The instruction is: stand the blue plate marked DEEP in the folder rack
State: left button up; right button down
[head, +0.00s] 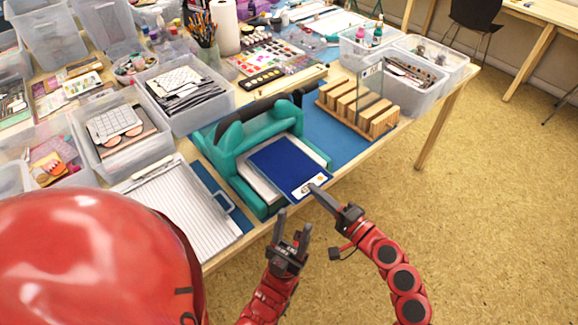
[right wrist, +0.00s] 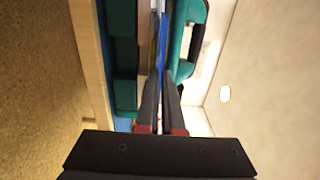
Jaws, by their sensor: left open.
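The blue plate (head: 285,165) lies nearly flat over the white bed of the teal press, with a white label at its near corner; the lettering is too small to read. My right gripper (head: 318,191) is at that labelled corner. In the right wrist view its fingers (right wrist: 161,80) close on both sides of the plate's thin blue edge (right wrist: 162,58). The wooden folder rack (head: 345,104) stands behind and to the right, with upright slots and a clear sheet standing in one. My left gripper (head: 293,243) is open and empty, below the plate in front of the table.
The teal press (head: 232,138) with its dark handle stands left of the plate. A blue mat (head: 330,136) lies between press and rack. Clear bins (head: 407,90) stand behind the rack. A white lined board (head: 180,212) lies at left. Floor is open at right.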

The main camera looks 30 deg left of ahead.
jog(key=shift+s+d+r+p, duration=0.1)
jog(key=shift+d+r+p, duration=0.15)
jog(key=shift+r+p, duration=0.15)
jog(key=shift+s+d+r+p, duration=0.1)
jog(key=shift+d+r+p, duration=0.15)
jog(key=shift+r, duration=0.25)
jog(key=s+d+r+p, duration=0.2)
jog(key=s+d+r, duration=0.1)
jog(key=d, duration=0.6)
jog(key=s+d+r+p, duration=0.3)
jog(key=d+r, duration=0.1)
jog(key=d, duration=0.5)
jog(key=shift+s+d+p, duration=0.3)
jog(key=shift+s+d, duration=0.05)
jog(key=shift+d, duration=0.05)
